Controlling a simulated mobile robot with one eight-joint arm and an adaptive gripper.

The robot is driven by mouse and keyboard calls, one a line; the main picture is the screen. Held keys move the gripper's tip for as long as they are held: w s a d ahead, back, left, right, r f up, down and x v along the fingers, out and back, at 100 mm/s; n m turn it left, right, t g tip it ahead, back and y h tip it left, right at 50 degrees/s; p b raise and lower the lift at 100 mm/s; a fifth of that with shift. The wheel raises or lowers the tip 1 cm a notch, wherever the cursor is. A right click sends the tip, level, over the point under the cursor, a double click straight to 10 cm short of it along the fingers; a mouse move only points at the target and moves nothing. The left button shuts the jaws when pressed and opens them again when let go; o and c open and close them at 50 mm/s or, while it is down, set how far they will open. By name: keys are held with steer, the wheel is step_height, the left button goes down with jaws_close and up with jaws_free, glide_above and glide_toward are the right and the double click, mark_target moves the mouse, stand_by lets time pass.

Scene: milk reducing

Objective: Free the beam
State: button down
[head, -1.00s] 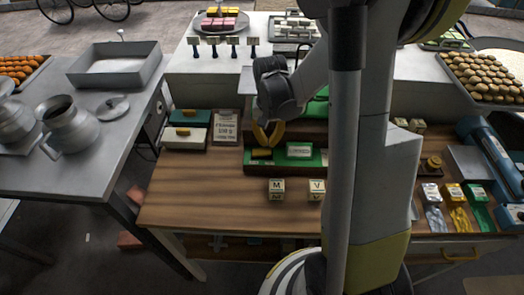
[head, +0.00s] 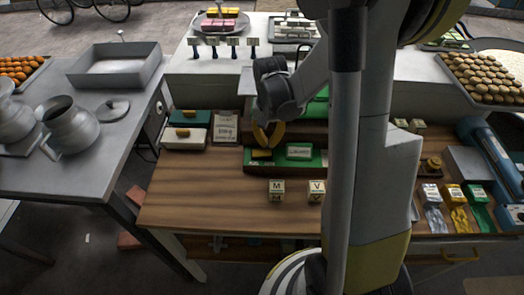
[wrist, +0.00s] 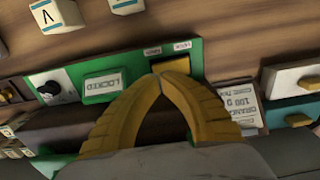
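A green panel (head: 279,161) sits on the wooden bench. It bears a yellow block (head: 261,154) and a plate (head: 299,151). In the wrist view, the yellow block (wrist: 176,66) lies beside small labels, one seeming to read "LATCH". My gripper (head: 267,146) has yellow fingers and is over the panel by the yellow block. In the wrist view its fingertips (wrist: 157,74) meet, with nothing seen between them. I cannot tell whether they touch the block. No beam is clearly recognisable.
Two lettered cubes (head: 276,190) (head: 316,190) stand in front of the panel. A white box (head: 184,138) and a printed card (head: 225,128) lie to its left. Coloured packets (head: 454,194) are at the right. The bench front left is clear.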

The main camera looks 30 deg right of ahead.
mark_target(268, 151)
steer(key=shift+f+b, duration=1.85)
steer(key=shift+f, duration=0.2)
stand_by(0.8)
steer(key=shift+r+p, duration=2.5)
steer(key=shift+r, duration=1.1)
steer(key=shift+f, duration=0.1)
